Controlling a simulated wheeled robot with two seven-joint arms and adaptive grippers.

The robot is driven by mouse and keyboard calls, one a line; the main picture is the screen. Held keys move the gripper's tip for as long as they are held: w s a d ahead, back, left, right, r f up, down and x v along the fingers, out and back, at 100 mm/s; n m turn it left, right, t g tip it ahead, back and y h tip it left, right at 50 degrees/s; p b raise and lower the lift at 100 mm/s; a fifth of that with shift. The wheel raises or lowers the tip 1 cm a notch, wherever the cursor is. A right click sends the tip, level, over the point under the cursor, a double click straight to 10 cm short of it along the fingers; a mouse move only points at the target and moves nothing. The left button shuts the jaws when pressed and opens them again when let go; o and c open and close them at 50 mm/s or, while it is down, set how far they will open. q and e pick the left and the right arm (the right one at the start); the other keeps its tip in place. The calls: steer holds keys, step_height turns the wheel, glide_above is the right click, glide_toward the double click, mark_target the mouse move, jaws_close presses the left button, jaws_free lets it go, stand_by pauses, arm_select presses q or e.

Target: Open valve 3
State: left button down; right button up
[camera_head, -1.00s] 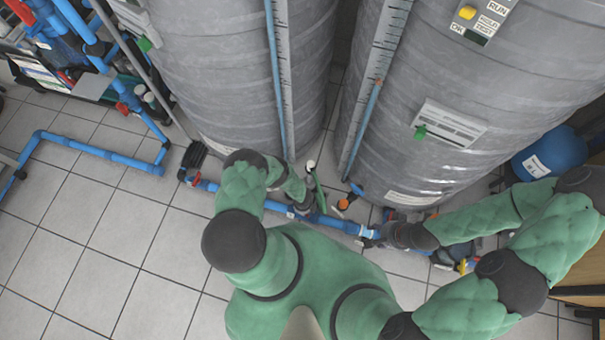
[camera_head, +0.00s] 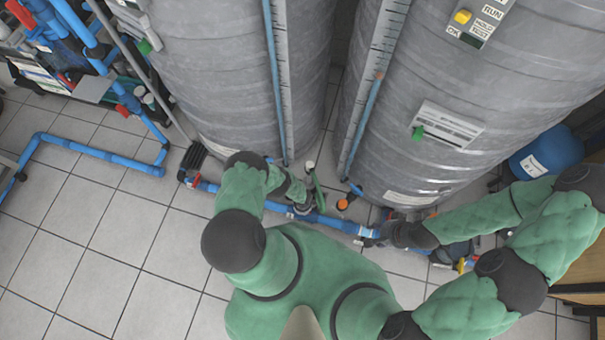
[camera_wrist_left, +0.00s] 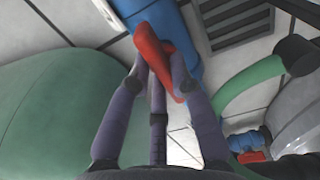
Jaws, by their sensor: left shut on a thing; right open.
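In the left wrist view a red valve handle (camera_wrist_left: 158,55) stands out from a blue pipe (camera_wrist_left: 185,45). My left gripper (camera_wrist_left: 158,78) is shut on this handle, with its purple-grey fingers on either side of it. No number shows on the valve. In the head view the left hand is down by the blue floor pipe (camera_head: 335,223), and its fingertips and the handle are hidden. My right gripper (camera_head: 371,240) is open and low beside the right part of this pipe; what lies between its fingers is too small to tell.
Two large grey tanks (camera_head: 235,75) and (camera_head: 445,95) stand just behind the pipe. An orange-ended fitting (camera_head: 343,204) sits between them. Blue piping (camera_head: 90,150) runs across the floor at left. A blue vessel (camera_head: 545,152) stands at right. Tiled floor (camera_head: 110,235) is clear at left front.

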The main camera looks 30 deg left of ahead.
stand_by(0.4)
arm_select(q)
steer(key=c, duration=1.1)
jaws_free()
steer(key=shift+r, duration=0.15)
steer(key=shift+w+a+r, duration=0.1)
steer(key=shift+r, duration=5.75)
